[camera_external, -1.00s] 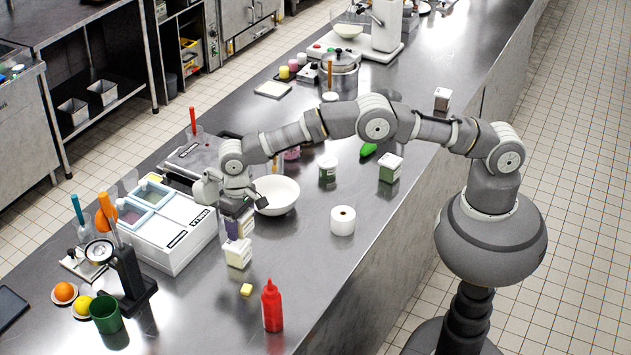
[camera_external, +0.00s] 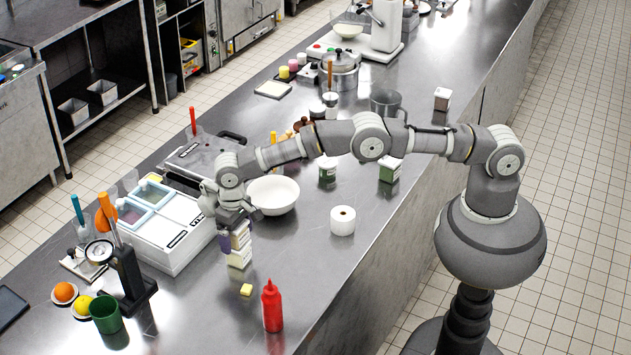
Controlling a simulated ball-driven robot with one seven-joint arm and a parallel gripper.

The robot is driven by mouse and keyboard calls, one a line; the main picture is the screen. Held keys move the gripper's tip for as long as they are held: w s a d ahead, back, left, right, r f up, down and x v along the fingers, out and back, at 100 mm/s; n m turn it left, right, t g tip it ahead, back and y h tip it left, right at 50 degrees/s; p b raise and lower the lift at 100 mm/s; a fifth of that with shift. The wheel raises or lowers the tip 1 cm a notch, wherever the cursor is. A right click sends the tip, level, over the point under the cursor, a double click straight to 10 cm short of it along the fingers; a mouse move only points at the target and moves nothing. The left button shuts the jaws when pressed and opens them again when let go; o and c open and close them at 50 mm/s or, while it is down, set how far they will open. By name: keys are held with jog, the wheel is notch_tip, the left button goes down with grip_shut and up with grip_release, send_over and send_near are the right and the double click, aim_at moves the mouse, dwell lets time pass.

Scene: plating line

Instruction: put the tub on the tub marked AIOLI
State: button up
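My gripper (camera_external: 236,217) points down over the counter, left of the white bowl. It appears shut on a small tub (camera_external: 240,237) with a pale face and a purple side. A second white, square tub (camera_external: 239,260) stands on the counter directly under the held tub. The held tub's bottom is at or very near the lower tub's top; I cannot tell whether they touch. The lettering on both tubs is too small to read. The fingertips are partly hidden by the gripper's body.
A white bowl (camera_external: 273,195) stands close behind the gripper, and a white two-lidded unit (camera_external: 172,238) is at its left. A yellow block (camera_external: 246,290) and red bottle (camera_external: 272,307) are in front. A paper roll (camera_external: 343,221) and green-and-white tubs (camera_external: 327,169) (camera_external: 390,170) stand right.

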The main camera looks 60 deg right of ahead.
notch_tip(320, 180, up, 12)
jog(key=p, duration=0.2)
jog(key=shift+r+p, duration=0.15)
jog(key=shift+p, duration=0.25)
jog(key=w+d+r+t+y, duration=0.1)
jog(key=w+d+r+t, duration=0.15)
jog(key=d+r, duration=0.75)
jog(key=w+d+r+t+y, duration=0.1)
jog(key=d+r+t, duration=0.35)
jog(key=r, duration=0.95)
jog(key=w+d+r+t, duration=0.1)
jog(key=d+r, duration=0.8)
jog(key=r, duration=0.4)
jog(key=s+d+r+t+h, duration=0.2)
jog(key=s+d+r+t, duration=0.5)
jog(key=s+d+r, duration=1.1)
notch_tip(320, 180, up, 2)
jog(key=shift+s+r, duration=0.1)
jog(key=shift+s, duration=0.3)
